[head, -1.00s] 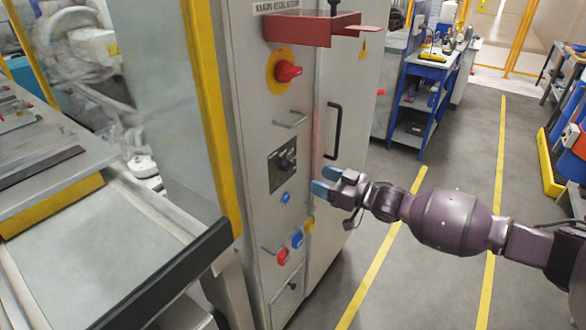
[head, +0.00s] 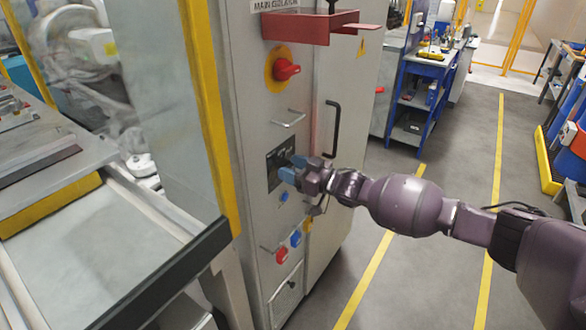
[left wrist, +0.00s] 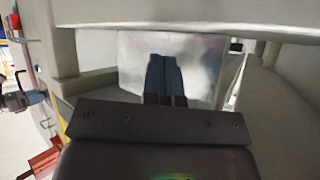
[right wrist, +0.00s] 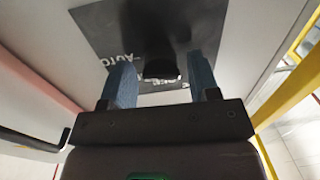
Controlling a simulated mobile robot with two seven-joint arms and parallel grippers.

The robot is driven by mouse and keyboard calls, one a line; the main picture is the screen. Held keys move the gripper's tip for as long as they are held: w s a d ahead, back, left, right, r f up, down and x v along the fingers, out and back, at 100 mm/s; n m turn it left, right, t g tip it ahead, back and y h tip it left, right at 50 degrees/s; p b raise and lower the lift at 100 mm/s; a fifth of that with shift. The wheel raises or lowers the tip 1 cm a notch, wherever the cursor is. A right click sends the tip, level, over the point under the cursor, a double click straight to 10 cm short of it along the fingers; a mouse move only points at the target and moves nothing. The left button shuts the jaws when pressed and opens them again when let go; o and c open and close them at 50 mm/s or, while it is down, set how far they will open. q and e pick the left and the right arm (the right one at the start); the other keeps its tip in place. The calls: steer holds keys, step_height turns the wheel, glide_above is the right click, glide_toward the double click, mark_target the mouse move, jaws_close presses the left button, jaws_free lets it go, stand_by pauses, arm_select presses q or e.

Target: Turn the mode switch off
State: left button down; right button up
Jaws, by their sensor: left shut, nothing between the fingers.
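The mode switch is a black knob on a dark square plate (head: 274,168) on the grey cabinet's front. In the head view my right gripper (head: 291,168) is at the plate and hides much of the knob. In the right wrist view the black knob (right wrist: 160,62) sits between the two blue fingers of the right gripper (right wrist: 160,80), which are apart. Parts of the lettering, including "Auto", show on the plate. My left gripper (left wrist: 165,75) shows only in the left wrist view; its blue fingers are together and empty, before a pale panel.
On the cabinet (head: 240,100) are a red rotary knob (head: 287,70) on yellow, a red bracket (head: 310,27), a metal handle (head: 289,119) above the switch, and several buttons below. A black door handle (head: 332,130) stands to the right. Open floor (head: 430,280) lies right of the cabinet.

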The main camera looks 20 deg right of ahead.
arm_select(q)
steer(key=shift+s+f, duration=0.2)
steer(key=shift+s, duration=0.15)
arm_select(e)
steer(key=c, duration=0.7)
steer(key=shift+n, duration=0.4)
steer(key=n, duration=0.4)
steer(key=shift+r+p, duration=0.1)
steer(key=shift+p, duration=0.25)
steer(key=n, duration=0.3)
steer(key=shift+d+n, duration=0.1)
steer(key=shift+n, duration=0.3)
steer(key=n, duration=0.2)
steer(key=shift+w+n+h, duration=0.1)
steer(key=shift+n+h, duration=0.2)
steer(key=n, duration=0.2)
steer(key=shift+n, duration=0.3)
steer(key=n, duration=0.3)
steer(key=shift+r, duration=0.1)
arm_select(q)
steer(key=shift+w+r, duration=0.35)
steer(key=shift+r, duration=0.1)
arm_select(e)
steer(key=shift+r+n+h, duration=0.1)
steer(key=shift+n+h, duration=0.3)
steer(key=shift+n, duration=0.7)
